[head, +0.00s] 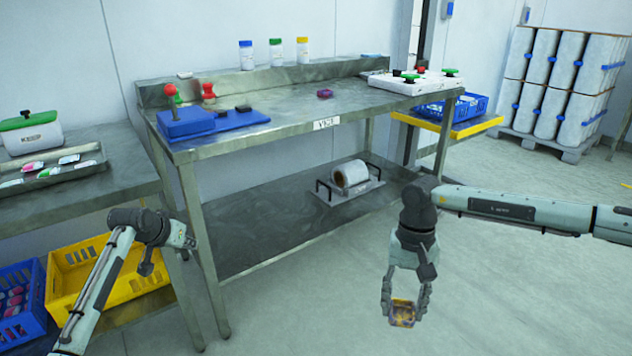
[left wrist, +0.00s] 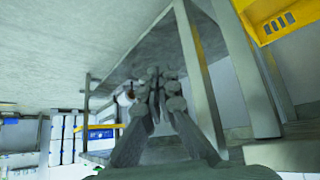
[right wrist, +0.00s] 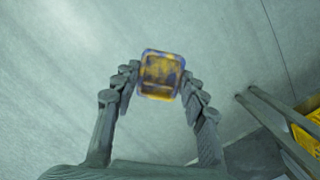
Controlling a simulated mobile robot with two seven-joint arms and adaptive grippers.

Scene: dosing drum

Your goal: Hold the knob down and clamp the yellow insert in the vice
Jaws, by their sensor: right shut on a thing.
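The yellow insert (head: 402,313), a small block with dark bluish edges, is held between the fingertips of my right gripper (head: 404,300), out over the floor in front of the bench. The insert also shows in the right wrist view (right wrist: 160,74). The blue vice (head: 190,123) sits on the bench's left end, with a red ball knob (head: 170,90) standing up at its left and dark blocks on its base. My left gripper (head: 190,242) is low beside the bench's front left leg, away from the vice. Its fingers (left wrist: 160,75) are together and empty.
The steel bench (head: 300,110) also holds a red knob-shaped piece (head: 208,90), a purple piece (head: 324,93), capped bottles and a white board (head: 412,82) with coloured knobs. A side table and yellow crate (head: 90,270) stand left.

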